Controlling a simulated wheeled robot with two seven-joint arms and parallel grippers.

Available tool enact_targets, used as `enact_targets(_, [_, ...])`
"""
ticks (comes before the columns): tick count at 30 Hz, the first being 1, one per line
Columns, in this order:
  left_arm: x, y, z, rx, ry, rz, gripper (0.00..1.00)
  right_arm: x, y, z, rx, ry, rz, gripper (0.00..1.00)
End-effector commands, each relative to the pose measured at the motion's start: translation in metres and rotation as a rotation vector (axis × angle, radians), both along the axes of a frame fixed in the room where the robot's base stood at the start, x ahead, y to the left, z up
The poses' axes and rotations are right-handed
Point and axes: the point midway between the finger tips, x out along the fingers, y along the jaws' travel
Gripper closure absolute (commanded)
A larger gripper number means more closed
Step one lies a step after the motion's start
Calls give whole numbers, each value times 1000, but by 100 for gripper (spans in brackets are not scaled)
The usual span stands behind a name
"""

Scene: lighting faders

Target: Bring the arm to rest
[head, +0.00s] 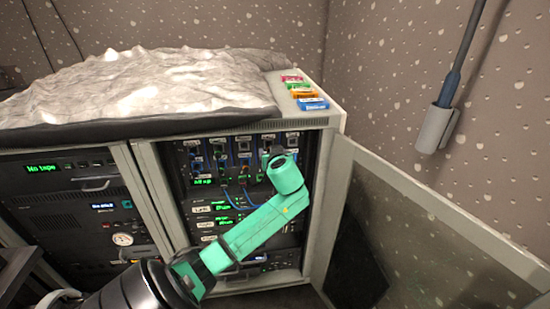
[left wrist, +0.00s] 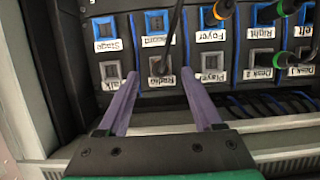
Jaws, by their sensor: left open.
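My green left arm (head: 258,225) reaches from the lower left across the open cabinet; its gripper is hidden in the head view. In the left wrist view my left gripper (left wrist: 160,74) is open, with its two purple fingers apart and nothing seen between them but the panel. It faces the labelled panel (left wrist: 235,75), whose square blue and grey sockets carry upside-down labels such as Stage, Radio, Player and Foyer. I cannot tell whether the fingertips touch the panel. The same panel shows in the head view (head: 205,148), partly behind my arm. My right gripper is not in view.
A dark cable (left wrist: 175,30) hangs by the Record socket; other plugs sit to its right. Blue cables (head: 240,203) cross the rack. The cabinet door (head: 440,215) stands open at right. A crumpled grey cover (head: 160,80) and several coloured boxes (head: 303,92) lie on top.

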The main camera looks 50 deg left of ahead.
Motion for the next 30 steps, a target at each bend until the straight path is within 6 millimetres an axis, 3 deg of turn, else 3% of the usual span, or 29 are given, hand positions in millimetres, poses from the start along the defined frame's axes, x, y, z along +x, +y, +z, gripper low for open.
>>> enact_targets(6, [-33,-49,18,-7,-3,-3,33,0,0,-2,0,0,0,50])
enact_targets(12, [-60,-86,34,-4,0,-1,33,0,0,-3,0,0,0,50])
enact_targets(24, [-67,-96,38,0,3,-1,33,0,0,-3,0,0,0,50])
enact_targets(26, [-62,-96,31,1,34,-16,33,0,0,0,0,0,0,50])
enact_targets(28, [-49,-98,8,7,119,-67,33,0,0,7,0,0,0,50])
enact_targets(30, [-34,-102,-37,10,260,-158,33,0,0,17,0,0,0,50])
